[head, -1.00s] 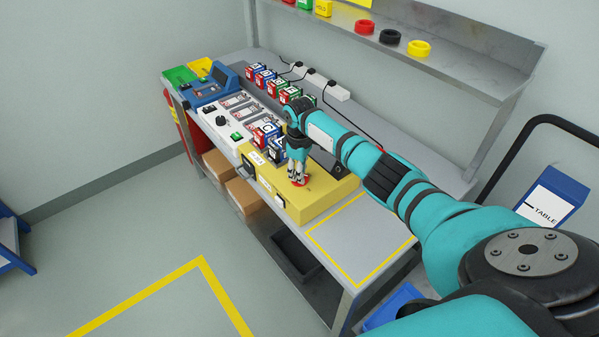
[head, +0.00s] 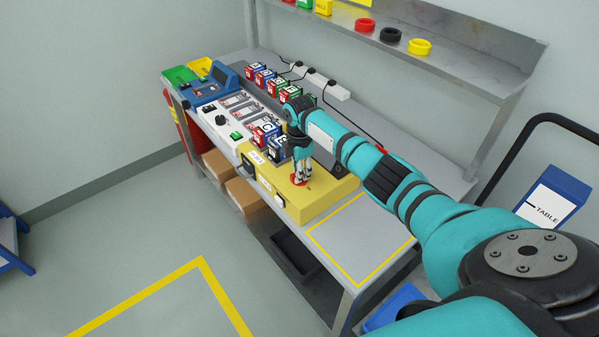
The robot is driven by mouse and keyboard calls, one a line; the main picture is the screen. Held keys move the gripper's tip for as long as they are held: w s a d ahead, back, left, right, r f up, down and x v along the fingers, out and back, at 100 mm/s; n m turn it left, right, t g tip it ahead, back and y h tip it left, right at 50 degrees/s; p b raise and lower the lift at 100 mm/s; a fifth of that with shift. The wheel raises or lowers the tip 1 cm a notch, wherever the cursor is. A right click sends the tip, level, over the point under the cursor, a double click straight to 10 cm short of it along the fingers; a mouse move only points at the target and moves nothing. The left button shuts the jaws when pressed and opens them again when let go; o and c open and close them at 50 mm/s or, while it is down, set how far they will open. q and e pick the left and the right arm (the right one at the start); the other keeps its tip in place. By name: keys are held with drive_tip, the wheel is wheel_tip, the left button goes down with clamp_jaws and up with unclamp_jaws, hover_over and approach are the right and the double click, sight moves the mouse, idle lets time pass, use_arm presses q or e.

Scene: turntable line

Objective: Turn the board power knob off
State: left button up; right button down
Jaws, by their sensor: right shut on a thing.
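My right gripper (head: 301,178) points down at the top of the yellow box (head: 322,200) at the near end of the bench. It is shut on a small red knob (head: 308,184), whose edge shows beside the fingertips. The fingers hide most of the knob, so its pointer cannot be read. A black knob (head: 220,120) and a green button (head: 236,136) sit on the white panel farther left, apart from the gripper. No label readable here tells which knob is board power. My left gripper is not in view.
Blocks with letters (head: 264,134) stand left of my right gripper, and more stand in a row behind. A power strip (head: 320,84) and a shelf (head: 455,50) with rings lie behind the arm. A yellow-outlined bench area (head: 360,238) at the near end is clear.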

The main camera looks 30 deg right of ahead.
drive_tip(key=shift+n, duration=1.1)
drive_tip(key=shift+r, duration=0.1)
drive_tip(key=c, duration=1.3)
unclamp_jaws()
drive_tip(key=shift+o, duration=0.2)
wheel_tip(320, 180, up, 12)
